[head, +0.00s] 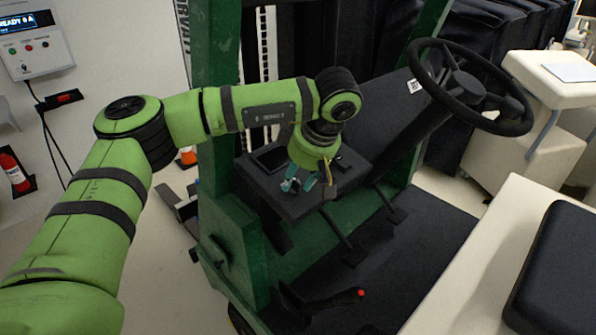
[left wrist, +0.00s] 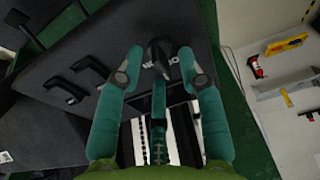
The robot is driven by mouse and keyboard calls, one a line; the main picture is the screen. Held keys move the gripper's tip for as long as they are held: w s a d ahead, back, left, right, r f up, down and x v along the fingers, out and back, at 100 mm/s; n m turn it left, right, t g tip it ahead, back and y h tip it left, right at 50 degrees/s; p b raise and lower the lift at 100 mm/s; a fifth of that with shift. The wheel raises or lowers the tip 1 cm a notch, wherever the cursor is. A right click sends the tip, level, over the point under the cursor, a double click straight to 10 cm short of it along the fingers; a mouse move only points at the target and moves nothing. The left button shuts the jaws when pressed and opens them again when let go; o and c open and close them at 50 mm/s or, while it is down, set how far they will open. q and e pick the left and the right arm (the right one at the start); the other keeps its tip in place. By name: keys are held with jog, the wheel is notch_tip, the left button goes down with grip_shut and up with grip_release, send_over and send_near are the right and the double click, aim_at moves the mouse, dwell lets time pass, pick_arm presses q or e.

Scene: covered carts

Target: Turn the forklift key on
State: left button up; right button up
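The forklift key (left wrist: 157,50) is a black knob on the dark console (left wrist: 215,15), with white lettering beside it, in the left wrist view. My left gripper (left wrist: 160,66) has its teal fingers apart, one on each side of the key, with a visible gap to each. The key appears at or just past the fingertips; I cannot tell whether they reach around it in depth. In the head view my left gripper (head: 301,185) points down over the black console (head: 285,207) of the green forklift. I cannot make out the key there. My right gripper is not in view.
Black lever handles (left wrist: 90,67) stand on the console to the left of the key. The steering wheel (head: 462,87) is at the upper right. A red-tipped lever (head: 340,298) rises near the floor, and a white seat base (head: 480,270) is at the right.

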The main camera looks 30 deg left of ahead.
pick_arm(q)
jog(key=shift+f, duration=0.2)
grip_shut()
